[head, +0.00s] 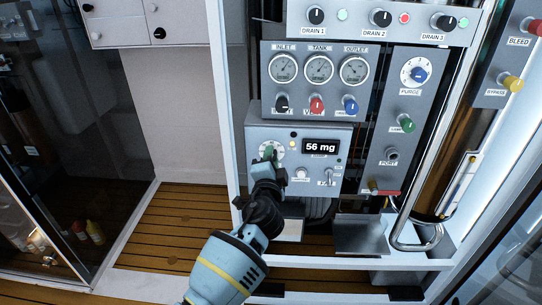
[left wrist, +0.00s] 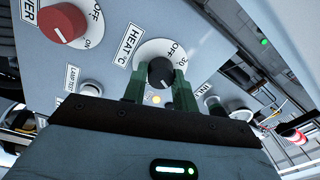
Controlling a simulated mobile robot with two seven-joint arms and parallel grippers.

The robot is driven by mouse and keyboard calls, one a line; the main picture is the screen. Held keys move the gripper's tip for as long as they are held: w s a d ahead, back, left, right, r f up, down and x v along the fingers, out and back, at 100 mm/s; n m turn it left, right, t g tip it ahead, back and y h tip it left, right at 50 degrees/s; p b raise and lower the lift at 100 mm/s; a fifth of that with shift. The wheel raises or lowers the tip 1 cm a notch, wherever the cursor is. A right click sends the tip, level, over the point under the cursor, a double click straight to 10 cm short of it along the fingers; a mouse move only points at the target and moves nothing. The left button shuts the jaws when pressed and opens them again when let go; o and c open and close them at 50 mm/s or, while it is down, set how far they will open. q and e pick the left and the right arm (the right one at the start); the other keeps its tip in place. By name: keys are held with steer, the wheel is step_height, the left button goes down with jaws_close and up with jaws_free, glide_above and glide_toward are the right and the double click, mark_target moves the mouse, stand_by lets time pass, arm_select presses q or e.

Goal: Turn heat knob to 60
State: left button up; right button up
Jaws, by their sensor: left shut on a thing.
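In the head view, my left gripper (head: 269,152) covers most of the dial (head: 271,149) on the grey heater panel (head: 258,132).
A display (head: 321,148) right of the dial reads "56 mg". A toggle switch (head: 328,177) sits below it. Gauges and the inlet knob (head: 282,103) are above. A red power knob (left wrist: 62,22) and lamp test button (left wrist: 91,88) are close by in the wrist view.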

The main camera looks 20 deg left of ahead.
arm_select(q)
steer(key=m+p, duration=0.7)
steer(key=m, duration=0.6)
steer(key=shift+a+h, duration=0.1)
steer(key=shift+h, duration=0.3)
steer(key=o, duration=1)
steer(key=shift+p+v, duration=0.95)
steer(key=shift+v, duration=3)
